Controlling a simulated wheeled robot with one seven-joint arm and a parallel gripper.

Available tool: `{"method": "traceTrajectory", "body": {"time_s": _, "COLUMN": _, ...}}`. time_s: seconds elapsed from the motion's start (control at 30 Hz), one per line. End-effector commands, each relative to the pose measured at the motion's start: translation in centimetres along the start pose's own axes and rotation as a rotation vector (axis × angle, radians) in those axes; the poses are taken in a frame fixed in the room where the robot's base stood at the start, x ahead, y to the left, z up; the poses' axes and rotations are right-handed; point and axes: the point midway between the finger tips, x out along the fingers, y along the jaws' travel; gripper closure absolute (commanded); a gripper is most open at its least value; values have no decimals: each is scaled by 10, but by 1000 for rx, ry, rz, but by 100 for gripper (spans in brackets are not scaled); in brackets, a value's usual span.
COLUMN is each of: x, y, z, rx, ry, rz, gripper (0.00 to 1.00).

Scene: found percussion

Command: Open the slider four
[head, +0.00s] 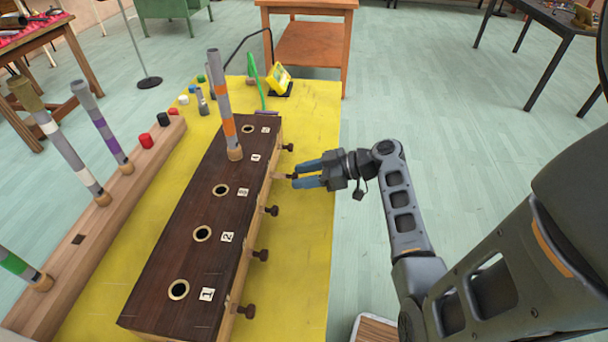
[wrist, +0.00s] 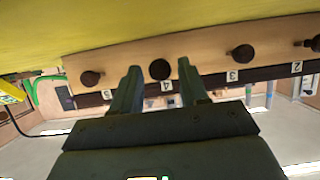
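The long dark wooden box (head: 200,250) has holes numbered 1 to 5 on top and slider knobs along its right side. Slider four's dark round knob (wrist: 160,69) sits above the 4 label (wrist: 165,87) in the wrist view. In the head view slider four (head: 280,176) seems to stick out further than its neighbours. My gripper (head: 294,177) points left at it with its two blue fingers apart. In the wrist view the knob shows between the fingertips, one on each side. I cannot tell whether either finger touches it.
Neighbouring knobs three (head: 271,210) and five (head: 288,147) are close by. A striped tube (head: 221,105) stands upright in hole 4. The yellow table (head: 305,260) is clear right of the box. A wooden rail (head: 105,225) with more tubes lies left.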

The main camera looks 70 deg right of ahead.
Motion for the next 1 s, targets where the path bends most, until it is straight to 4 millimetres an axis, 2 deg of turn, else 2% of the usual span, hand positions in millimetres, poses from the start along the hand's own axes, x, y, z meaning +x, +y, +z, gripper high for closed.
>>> {"method": "traceTrajectory", "body": {"time_s": 0.1, "x": 0, "y": 0, "z": 0, "rx": 0, "ry": 0, "rz": 0, "gripper": 48}}
{"method": "traceTrajectory", "body": {"time_s": 0.37, "x": -3, "y": 0, "z": 0, "rx": 0, "ry": 0, "rz": 1, "gripper": 48}}
{"method": "traceTrajectory", "body": {"time_s": 0.47, "x": -13, "y": 1, "z": 1, "rx": 0, "ry": 1, "rz": 2, "gripper": 48}}
{"method": "traceTrajectory", "body": {"time_s": 0.8, "x": -65, "y": 1, "z": 1, "rx": -1, "ry": 0, "rz": 2, "gripper": 48}}
{"method": "traceTrajectory", "body": {"time_s": 1.0, "x": -78, "y": 0, "z": 0, "rx": 0, "ry": 0, "rz": 0, "gripper": 48}}
